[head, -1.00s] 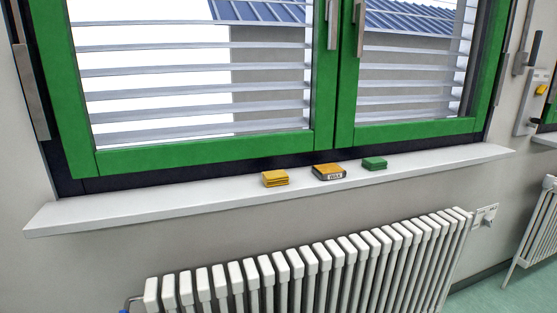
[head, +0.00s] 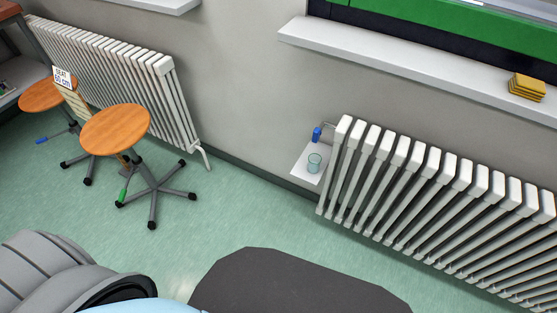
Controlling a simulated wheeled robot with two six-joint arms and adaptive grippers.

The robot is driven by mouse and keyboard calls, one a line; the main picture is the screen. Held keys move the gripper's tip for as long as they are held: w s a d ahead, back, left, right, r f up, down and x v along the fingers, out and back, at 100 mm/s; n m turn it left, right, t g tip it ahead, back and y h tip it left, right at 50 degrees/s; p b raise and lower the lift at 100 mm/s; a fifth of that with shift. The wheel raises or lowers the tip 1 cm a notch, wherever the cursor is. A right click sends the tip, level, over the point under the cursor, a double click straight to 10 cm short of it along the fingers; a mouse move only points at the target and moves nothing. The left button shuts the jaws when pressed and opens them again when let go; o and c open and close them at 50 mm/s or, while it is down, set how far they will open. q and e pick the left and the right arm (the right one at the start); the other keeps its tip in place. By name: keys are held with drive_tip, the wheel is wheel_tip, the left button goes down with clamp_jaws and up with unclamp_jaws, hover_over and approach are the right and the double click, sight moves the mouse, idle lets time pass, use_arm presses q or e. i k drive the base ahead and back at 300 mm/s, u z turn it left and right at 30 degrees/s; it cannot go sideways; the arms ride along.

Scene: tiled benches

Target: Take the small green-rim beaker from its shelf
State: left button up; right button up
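A small clear beaker (head: 314,162) with a bluish-green tint stands on a small white shelf (head: 304,176) low on the wall, just left of the radiator's end. It looks upright. Its rim colour is too small to tell for sure. Neither of my grippers shows in the head view, and nothing is seen touching the beaker.
A white radiator (head: 440,190) stands right of the shelf, with a blue valve (head: 317,134) close above the beaker. A windowsill (head: 400,65) with yellow sponges (head: 527,86) juts out above. Wooden stools (head: 115,130) stand left. Green floor (head: 225,215) between is clear.

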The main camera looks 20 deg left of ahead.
sight(314, 159)
drive_tip(key=z, duration=0.15)
drive_tip(key=k, duration=0.55)
drive_tip(key=z, duration=0.8)
drive_tip(key=i, duration=1.3)
drive_tip(key=u, duration=0.65)
